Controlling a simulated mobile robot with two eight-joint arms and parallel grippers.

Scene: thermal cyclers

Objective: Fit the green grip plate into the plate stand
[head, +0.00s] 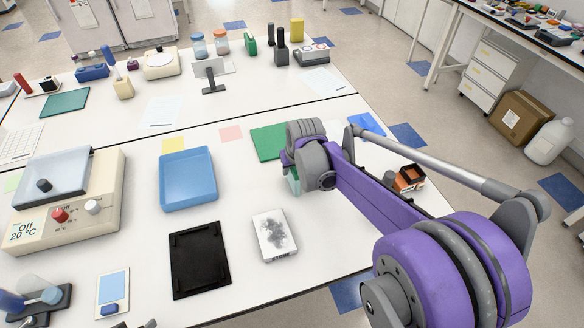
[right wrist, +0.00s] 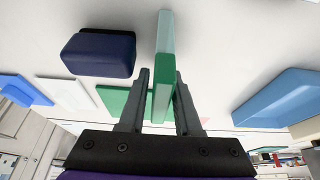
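The green grip plate (right wrist: 163,75) is thin, with a bright green part near my fingers and a paler green part beyond. In the right wrist view it lies between the two fingers of my right gripper (right wrist: 163,78). I cannot tell whether both fingers touch it. In the head view, the pale part of the plate (head: 293,182) shows below the right gripper, near the green mat (head: 267,143). A flat black tray with raised edges (head: 200,258), possibly the plate stand, lies toward the front. My left gripper is not clearly visible.
A dark blue block (right wrist: 98,52) stands beside the plate. A blue tray (head: 188,178) is left of the gripper. A white box (head: 274,236) lies right of the black tray. An orange and black box (head: 410,178) stands behind my right arm.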

